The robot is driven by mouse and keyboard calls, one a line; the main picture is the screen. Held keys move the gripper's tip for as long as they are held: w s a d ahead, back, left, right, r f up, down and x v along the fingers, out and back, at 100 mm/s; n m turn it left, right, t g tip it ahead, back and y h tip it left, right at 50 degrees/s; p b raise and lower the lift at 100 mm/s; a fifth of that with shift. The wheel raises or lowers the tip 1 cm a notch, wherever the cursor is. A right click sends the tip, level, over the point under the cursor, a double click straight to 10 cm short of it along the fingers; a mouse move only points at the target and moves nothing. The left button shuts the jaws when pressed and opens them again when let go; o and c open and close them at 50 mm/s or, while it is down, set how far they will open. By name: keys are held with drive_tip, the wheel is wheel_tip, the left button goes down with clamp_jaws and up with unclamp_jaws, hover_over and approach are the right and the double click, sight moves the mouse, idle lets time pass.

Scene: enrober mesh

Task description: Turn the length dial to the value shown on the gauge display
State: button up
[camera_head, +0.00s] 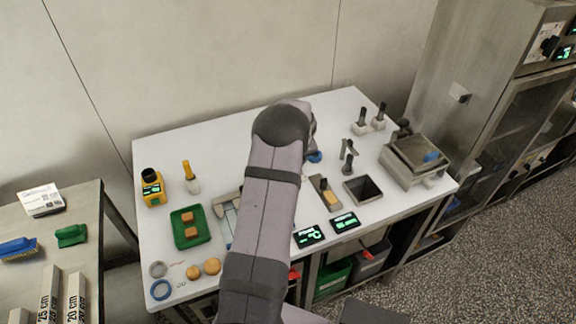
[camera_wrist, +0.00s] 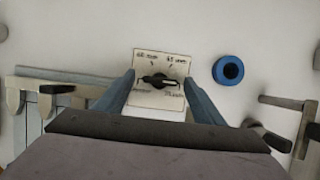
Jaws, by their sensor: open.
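The length dial (camera_wrist: 158,80) is a black knob with a bar-shaped grip on a pale plate (camera_wrist: 145,98) in the wrist view. Its bar lies nearly level across the picture. Small mm labels stand around the knob; the lower ones are too blurred to read. My gripper (camera_wrist: 158,76) is open, its blue fingers on either side of the plate, apart from the knob. My arm hides the dial in the head view. Two black displays with green digits, one (camera_head: 308,236) beside the other (camera_head: 345,222), stand at the table's front; I cannot tell which is the gauge's.
A metal caliper-like tool (camera_wrist: 62,88) is to the left. The white table (camera_head: 150,240) also bears a green tray (camera_head: 178,236), a yellow device (camera_head: 152,190), a square metal bin (camera_head: 362,190) and a scale-like machine (camera_head: 398,172).

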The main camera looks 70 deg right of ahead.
drive_tip(key=c, duration=1)
drive_tip(key=shift+c, duration=0.2)
drive_tip(key=shift+n, duration=0.4)
drive_tip(key=shift+d+n+t+y+b, duration=0.1)
drive_tip(key=shift+n+t+y+b, duration=0.35)
drive_tip(key=shift+n, duration=0.55)
drive_tip(key=n+y, duration=0.1)
drive_tip(key=n, duration=0.2)
drive_tip(key=shift+s+d+n, duration=0.1)
drive_tip(key=shift+d+n, duration=0.05)
drive_tip(key=shift+n, duration=0.25)
drive_tip(key=n+y, duration=0.1)
drive_tip(key=n, duration=0.1)
drive_tip(key=n+y, duration=0.1)
drive_tip(key=n, duration=0.2)
drive_tip(key=shift+d+n+y, duration=0.15)
drive_tip(key=shift+n+y, duration=0.1)
drive_tip(key=shift+n, duration=0.05)
drive_tip(key=o, duration=1)
